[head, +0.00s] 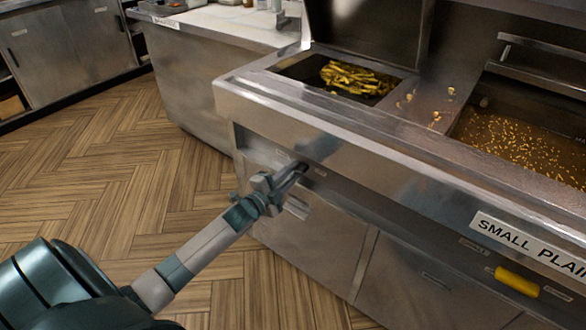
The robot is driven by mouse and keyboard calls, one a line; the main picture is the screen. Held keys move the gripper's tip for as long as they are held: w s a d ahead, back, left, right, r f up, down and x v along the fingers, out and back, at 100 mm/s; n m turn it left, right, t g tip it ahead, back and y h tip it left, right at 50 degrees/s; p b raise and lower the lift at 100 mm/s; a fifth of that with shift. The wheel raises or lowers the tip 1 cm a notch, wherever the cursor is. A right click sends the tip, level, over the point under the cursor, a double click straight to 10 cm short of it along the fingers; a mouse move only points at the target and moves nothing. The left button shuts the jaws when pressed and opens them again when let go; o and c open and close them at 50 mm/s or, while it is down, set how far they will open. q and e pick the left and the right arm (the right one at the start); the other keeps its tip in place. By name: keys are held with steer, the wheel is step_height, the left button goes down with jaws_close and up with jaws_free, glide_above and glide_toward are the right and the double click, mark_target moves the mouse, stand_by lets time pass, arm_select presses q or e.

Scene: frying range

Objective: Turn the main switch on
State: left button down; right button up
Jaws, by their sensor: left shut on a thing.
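The front panel of the steel frying range (345,150) runs from the middle to the lower right. My left gripper (296,170) is at the left part of this panel, under the counter's front edge. It is shut on a small dark knob, which appears to be the main switch (302,166). The fingers cover most of the knob, so its turned position cannot be told. Small labels sit beside it on the panel. My right gripper is out of view.
A basin with fries (356,79) and a pan of oil with crumbs (525,145) are in the range top. A yellow handle (517,281) sticks out of the panel at lower right, below a "SMALL PLAI…" sign (530,243). The wooden floor (120,180) at left is clear.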

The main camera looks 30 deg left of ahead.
arm_select(q)
steer(key=n+p, duration=0.4)
steer(key=n, duration=0.5)
steer(key=shift+n+p, duration=0.75)
steer(key=shift+n, duration=1.75)
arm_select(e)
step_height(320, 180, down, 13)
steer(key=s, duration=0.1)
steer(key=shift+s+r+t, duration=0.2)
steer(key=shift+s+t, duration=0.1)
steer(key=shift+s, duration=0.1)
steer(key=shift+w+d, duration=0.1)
arm_select(q)
steer(key=c, duration=1.6)
jaws_free()
steer(key=shift+c, duration=0.2)
steer(key=shift+s, duration=0.1)
